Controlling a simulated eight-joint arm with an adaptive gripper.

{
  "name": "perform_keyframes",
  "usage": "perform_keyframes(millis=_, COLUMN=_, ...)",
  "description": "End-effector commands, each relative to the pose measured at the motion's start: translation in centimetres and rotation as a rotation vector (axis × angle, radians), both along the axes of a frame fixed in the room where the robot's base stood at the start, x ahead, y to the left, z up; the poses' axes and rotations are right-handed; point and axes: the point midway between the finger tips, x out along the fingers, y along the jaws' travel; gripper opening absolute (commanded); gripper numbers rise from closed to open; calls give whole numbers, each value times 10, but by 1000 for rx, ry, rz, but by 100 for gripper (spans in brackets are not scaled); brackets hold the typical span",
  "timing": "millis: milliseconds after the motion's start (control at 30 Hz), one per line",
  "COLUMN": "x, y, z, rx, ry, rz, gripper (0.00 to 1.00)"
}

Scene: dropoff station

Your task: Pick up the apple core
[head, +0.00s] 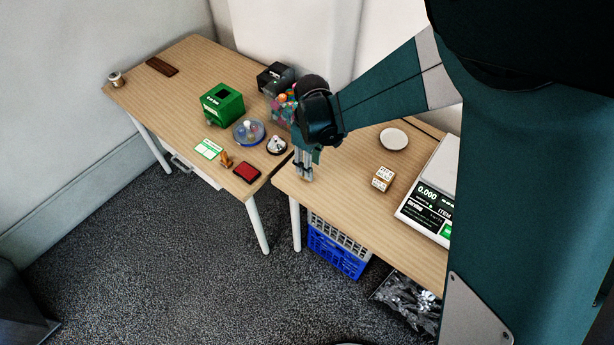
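I cannot make out the apple core for certain. A small orange-brown thing (226,159) stands on the left table between a green-and-white card and a red pad; it is too small to identify. A small dark round dish (277,145) near that table's right edge holds something pale that I cannot identify. My gripper (304,175) points down by the left edge of the right table, to the right of the dish and the red pad. Its fingers look close together, but their gap is unclear. I see nothing held.
The left table (185,75) carries a green box (222,104), a clear-lidded blue dish (249,131), a red pad (247,172) and a card (208,149). The right table (340,180) holds a white plate (394,139), small boxes (382,178) and a scale (428,205).

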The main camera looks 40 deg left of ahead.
Motion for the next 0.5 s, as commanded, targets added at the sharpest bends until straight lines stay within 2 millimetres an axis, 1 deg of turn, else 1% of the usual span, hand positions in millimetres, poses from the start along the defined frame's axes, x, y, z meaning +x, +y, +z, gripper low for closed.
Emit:
perform_keyframes(millis=100, x=0, y=0, z=-5, rx=0, ry=0, rz=0, gripper=34)
perform_keyframes(millis=400, x=0, y=0, z=-6, rx=0, ry=0, rz=0, gripper=34)
perform_keyframes(millis=500, x=0, y=0, z=-9, rx=0, ry=0, rz=0, gripper=34)
